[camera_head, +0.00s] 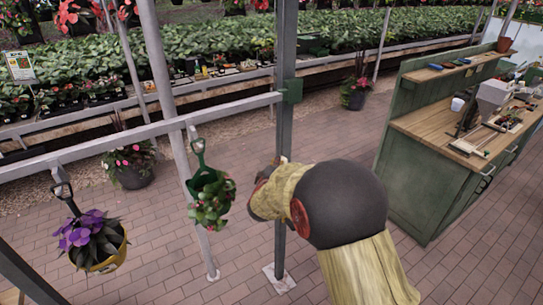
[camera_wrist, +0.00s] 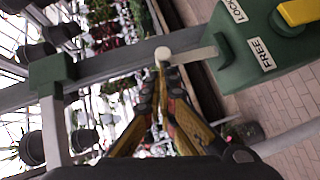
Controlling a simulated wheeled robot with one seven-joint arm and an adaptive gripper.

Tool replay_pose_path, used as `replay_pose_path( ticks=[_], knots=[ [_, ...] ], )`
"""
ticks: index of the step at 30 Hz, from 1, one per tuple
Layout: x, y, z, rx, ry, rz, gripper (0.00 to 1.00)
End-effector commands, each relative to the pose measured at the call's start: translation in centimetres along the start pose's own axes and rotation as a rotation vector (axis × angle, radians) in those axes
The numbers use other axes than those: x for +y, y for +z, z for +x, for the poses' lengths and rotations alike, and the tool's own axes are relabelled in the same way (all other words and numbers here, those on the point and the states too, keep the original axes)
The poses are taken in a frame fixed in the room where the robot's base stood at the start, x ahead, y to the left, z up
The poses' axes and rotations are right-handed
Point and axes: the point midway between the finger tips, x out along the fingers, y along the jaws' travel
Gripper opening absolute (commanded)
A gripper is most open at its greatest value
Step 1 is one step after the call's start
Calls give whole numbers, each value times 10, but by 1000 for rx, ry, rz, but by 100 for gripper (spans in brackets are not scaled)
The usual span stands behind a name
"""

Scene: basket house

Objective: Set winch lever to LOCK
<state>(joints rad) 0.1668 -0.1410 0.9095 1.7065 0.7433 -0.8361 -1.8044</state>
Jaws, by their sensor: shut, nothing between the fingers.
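The green winch box (camera_wrist: 245,35) is at the upper right of the wrist view, with a LOCK label above a FREE label on its face. A pale lever (camera_wrist: 195,53) with a round whitish knob (camera_wrist: 163,54) sticks out from the box's left side, near the height of the FREE label. My gripper (camera_wrist: 161,70) is shut and empty, its fingertips right at the knob; I cannot tell whether they touch it. In the head view my arm hides the winch box and most of the gripper at the grey post.
A grey upright post (camera_head: 285,50) carries a green bracket (camera_head: 291,90) and a horizontal rail (camera_head: 130,130). Hanging baskets with red (camera_head: 210,195) and purple flowers (camera_head: 95,235) hang at the left. A green workbench (camera_head: 420,170) stands at the right. Brick paving is open between.

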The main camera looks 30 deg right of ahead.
Motion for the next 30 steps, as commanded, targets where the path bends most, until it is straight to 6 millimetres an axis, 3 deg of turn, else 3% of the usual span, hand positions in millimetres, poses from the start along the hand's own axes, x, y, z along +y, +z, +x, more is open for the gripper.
replay_pose_path(
  ticks=[3, 14, 30],
  knots=[
    [13, 8, 6, -4, -70, 71, 0],
    [18, 28, 25, -2, -249, 261, 0],
    [18, 36, 34, 0, -245, 258, 0]
  ],
)
